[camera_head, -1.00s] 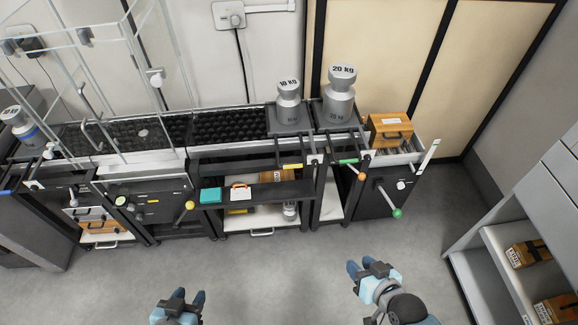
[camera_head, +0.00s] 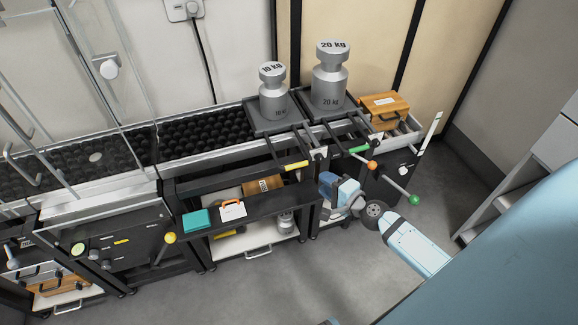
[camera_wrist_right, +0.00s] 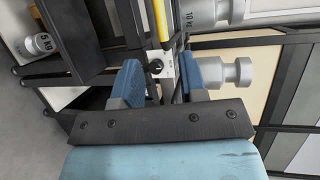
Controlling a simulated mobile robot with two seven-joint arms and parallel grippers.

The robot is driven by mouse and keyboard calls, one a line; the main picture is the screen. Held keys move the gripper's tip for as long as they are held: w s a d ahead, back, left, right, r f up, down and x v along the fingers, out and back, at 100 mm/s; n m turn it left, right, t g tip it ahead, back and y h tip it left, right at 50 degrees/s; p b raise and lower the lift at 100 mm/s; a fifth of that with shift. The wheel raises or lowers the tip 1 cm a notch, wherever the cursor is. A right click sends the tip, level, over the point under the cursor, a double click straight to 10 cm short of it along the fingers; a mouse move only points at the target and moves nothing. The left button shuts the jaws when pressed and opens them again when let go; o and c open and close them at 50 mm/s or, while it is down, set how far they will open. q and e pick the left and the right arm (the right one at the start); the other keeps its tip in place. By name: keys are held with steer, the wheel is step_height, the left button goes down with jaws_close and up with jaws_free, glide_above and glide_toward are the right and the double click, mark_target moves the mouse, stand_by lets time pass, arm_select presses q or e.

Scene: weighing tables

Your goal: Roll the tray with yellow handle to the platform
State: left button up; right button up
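The tray with the yellow handle (camera_head: 297,165) is the dark tray (camera_head: 262,128) under the 10 KG weight (camera_head: 273,92), at the right end of the black roller track (camera_head: 208,132). The yellow handle (camera_wrist_right: 160,22) also shows in the right wrist view, ahead of and between my fingers. My right gripper (camera_head: 338,186) is below and right of the handle, beside the table front. Its blue fingers (camera_wrist_right: 160,78) are apart in the wrist view, with no hold visible. My left gripper is not recognisable in the head view. Which surface is the platform is unclear.
A tray with a green handle (camera_head: 359,150) bears the 20 KG weight (camera_head: 331,78) beside it. A wooden box (camera_head: 385,108) stands farther right. Levers with orange (camera_head: 372,165) and green (camera_head: 387,200) knobs stick out near my right arm. A glass frame stands over the left rollers.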

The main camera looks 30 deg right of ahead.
mark_target(297, 166)
steer(key=x, duration=1.2)
steer(key=shift+w+a+p, duration=0.1)
steer(key=shift+p, duration=0.2)
jaws_close()
